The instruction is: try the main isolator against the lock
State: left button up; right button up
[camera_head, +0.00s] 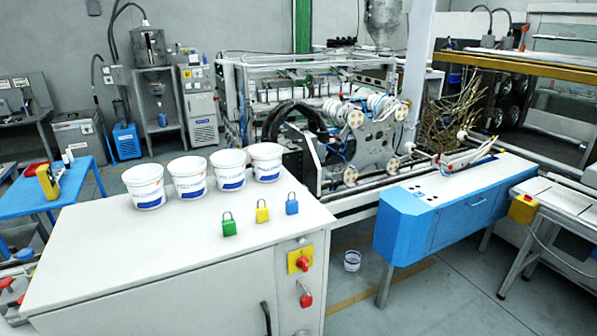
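The main isolator, a red rotary handle on a yellow plate (300,261), is on the front side of the white cabinet (180,275), near its right corner. A red padlock (306,299) hangs just below the plate; I cannot tell whether its shackle passes through the isolator handle. The exact angle of the handle is too small to read. A green padlock (229,228), a yellow padlock (262,214) and a blue padlock (292,206) stand in a row on the cabinet top. Neither of my grippers is in view.
Several white printed tubs (189,181) stand along the cabinet top's back edge. A blue machine bench (450,215) is at the right, with floor between. A blue table (80,185) is at the left.

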aim_at(302, 262)
jog(key=i+l+u, duration=0.15)
jog(key=l+u, duration=0.2)
jog(key=i+l+u, duration=0.15)
jog(key=u, duration=0.2)
jog(key=l+u, duration=0.35)
jog(key=i+l+u, duration=0.1)
jog(key=l+u, duration=0.25)
jog(key=l, duration=0.15)
